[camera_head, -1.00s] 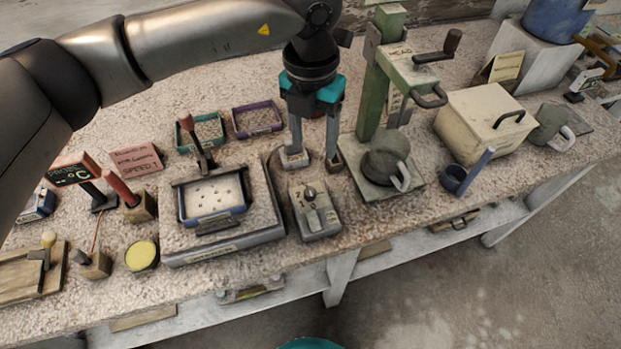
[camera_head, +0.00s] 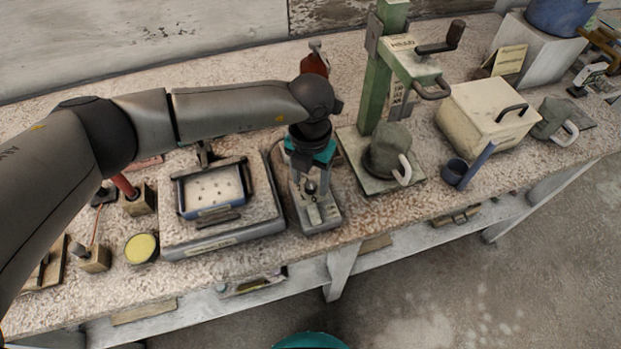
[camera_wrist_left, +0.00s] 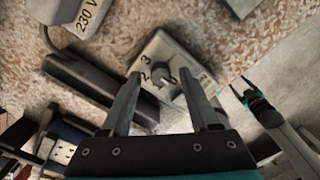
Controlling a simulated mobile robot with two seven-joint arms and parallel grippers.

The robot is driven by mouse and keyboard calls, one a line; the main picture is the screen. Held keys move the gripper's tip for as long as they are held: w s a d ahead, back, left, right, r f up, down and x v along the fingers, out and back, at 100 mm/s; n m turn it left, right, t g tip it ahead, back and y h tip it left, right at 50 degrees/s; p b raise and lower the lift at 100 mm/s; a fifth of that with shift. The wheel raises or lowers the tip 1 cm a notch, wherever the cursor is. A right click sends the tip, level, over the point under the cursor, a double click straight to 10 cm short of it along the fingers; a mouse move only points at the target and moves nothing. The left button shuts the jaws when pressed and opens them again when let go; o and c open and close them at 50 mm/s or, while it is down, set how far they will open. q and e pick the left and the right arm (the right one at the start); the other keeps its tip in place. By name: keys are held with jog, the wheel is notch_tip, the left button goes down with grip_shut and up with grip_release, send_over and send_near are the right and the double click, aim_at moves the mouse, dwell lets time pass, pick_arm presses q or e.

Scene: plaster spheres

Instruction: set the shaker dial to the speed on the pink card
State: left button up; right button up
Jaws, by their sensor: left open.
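The shaker (camera_head: 262,205) carries a blue tray (camera_head: 210,212) on its platform. Its grey control box (camera_head: 318,222) stands at its right, with a dark dial (camera_head: 310,187) on top. In the left wrist view the dial (camera_wrist_left: 163,76) sits beside the printed numbers 2 and 3. My left gripper (camera_head: 311,196) is open above the box, its fingers (camera_wrist_left: 162,82) apart on either side of the dial; I cannot tell whether they touch it. The pink card (camera_head: 149,163) is almost wholly hidden by my left arm. My right gripper (camera_wrist_left: 242,87) shows open in the left wrist view, away from the box.
A green press (camera_head: 378,90) with a grey pot (camera_head: 388,150) stands right of the box. Further right are a small blue cup (camera_head: 456,172) and a cream lidded box (camera_head: 486,118). A yellow-topped jar (camera_head: 141,248) stands at the front left. The bench's front edge lies close below the box.

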pick_arm(q)
jog(key=shift+f, duration=0.15)
jog(key=shift+c, duration=0.2)
grip_shut()
dwell(0.4)
